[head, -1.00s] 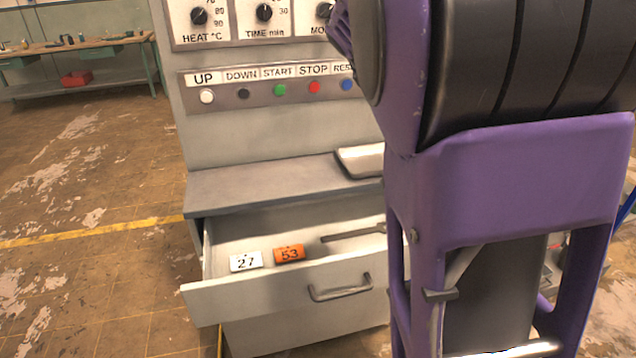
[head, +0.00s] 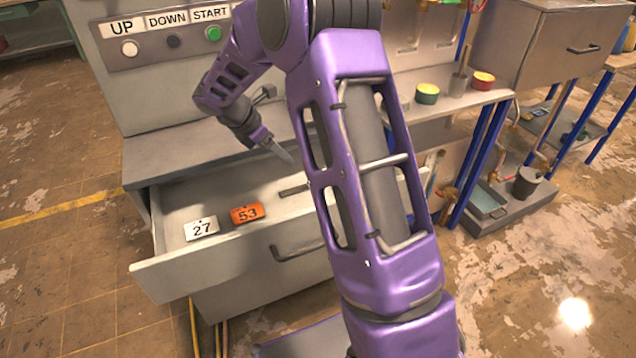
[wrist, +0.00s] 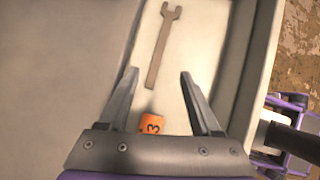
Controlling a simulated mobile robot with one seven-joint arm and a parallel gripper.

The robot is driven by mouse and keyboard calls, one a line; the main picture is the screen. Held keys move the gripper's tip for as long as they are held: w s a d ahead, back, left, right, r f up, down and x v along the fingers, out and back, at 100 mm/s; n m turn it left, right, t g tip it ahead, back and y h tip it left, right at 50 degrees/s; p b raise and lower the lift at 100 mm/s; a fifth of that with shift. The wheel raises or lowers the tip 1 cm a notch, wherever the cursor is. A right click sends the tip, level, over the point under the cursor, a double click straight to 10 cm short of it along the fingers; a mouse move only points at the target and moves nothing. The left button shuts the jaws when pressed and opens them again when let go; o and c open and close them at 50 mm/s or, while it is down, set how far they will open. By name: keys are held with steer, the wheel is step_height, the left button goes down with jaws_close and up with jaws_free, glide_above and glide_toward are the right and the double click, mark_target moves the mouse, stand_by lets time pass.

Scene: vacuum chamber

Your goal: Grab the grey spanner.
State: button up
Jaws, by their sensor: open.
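The grey spanner (wrist: 163,46) lies flat on the floor of the open drawer. Its open-ended head points to the top of the wrist view and its handle end points down between my fingers. In the head view only the handle end of the spanner (head: 293,191) shows, as my arm hides the rest. My gripper (wrist: 158,74) is open and empty, above the drawer, with its fingertips on either side of the line of the handle. In the head view my gripper (head: 283,155) hangs over the drawer's rear part, apart from the spanner.
The drawer (head: 205,268) stands open below the control panel. An orange tag "53" (head: 246,213) and a white tag "27" (head: 201,229) lie in it, left of the spanner. The drawer's walls surround the spanner. A grey ledge (head: 170,153) is just above the drawer.

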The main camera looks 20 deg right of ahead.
steer(key=b+x, duration=0.2)
steer(key=x, duration=1.4)
steer(key=shift+d+f+b, duration=0.1)
steer(key=shift+f+b, duration=0.05)
steer(key=shift+b, duration=0.2)
steer(key=shift+c, duration=0.2)
jaws_close()
